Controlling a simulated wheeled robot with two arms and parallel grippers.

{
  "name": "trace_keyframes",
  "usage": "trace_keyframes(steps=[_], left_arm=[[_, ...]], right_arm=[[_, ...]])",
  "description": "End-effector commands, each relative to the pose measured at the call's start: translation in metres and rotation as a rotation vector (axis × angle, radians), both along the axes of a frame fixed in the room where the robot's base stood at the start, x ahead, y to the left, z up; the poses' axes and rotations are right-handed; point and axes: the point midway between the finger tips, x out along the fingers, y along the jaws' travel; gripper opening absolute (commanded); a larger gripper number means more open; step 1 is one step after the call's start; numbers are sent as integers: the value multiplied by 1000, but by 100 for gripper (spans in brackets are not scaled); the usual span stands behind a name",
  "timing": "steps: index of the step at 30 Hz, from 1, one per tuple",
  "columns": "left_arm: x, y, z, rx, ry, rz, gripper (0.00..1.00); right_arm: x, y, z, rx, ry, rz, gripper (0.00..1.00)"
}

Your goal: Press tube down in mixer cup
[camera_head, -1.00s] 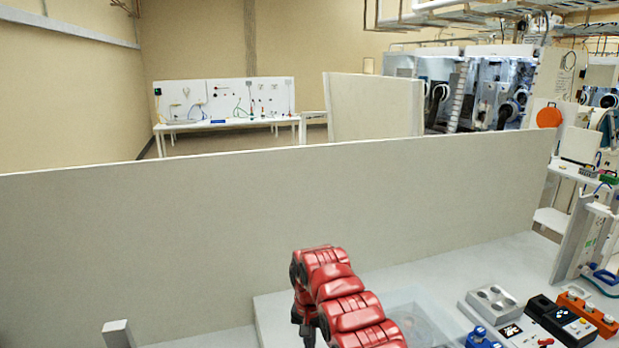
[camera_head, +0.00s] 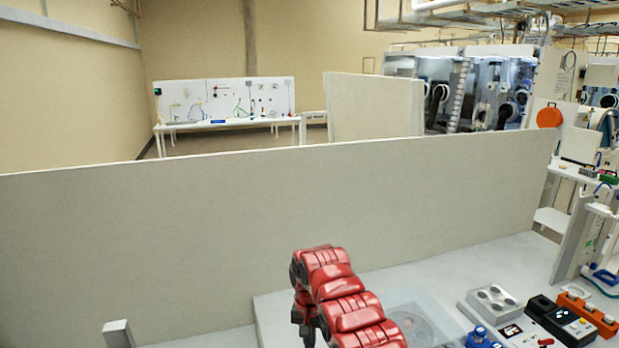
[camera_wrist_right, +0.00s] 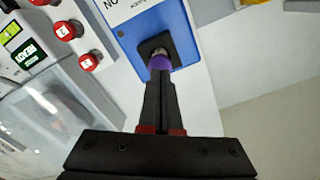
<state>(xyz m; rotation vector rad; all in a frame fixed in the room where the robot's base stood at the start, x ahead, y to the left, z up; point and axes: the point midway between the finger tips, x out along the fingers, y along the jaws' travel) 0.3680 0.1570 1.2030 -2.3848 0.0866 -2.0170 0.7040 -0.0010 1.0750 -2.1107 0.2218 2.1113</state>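The blue mixer (camera_wrist_right: 155,32) fills the top middle of the right wrist view, with a black square cup (camera_wrist_right: 147,45) on it. A purple-topped tube (camera_wrist_right: 160,62) is at the cup, in line with my fingertips. My right gripper (camera_wrist_right: 161,76) has its two dark fingers close together, their tips at the purple top. Whether they touch it or pinch it is hard to see. The tube's lower part is hidden. In the head view a blue device (camera_head: 480,338) shows at the bottom edge. My left gripper is not in view.
In the wrist view, red buttons (camera_wrist_right: 66,31) and a clear-sided box (camera_wrist_right: 60,110) lie left of the mixer. In the head view, a grey tray with round wells (camera_head: 492,298) and a black device (camera_head: 560,320) stand at right. A long grey partition (camera_head: 200,220) closes off the back.

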Motion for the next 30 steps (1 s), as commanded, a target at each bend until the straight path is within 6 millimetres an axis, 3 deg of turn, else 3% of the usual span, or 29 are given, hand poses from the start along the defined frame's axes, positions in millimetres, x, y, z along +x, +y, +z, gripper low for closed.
trace_keyframes(steps=[30], left_arm=[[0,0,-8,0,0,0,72]], right_arm=[[0,0,-10,0,0,0,0]])
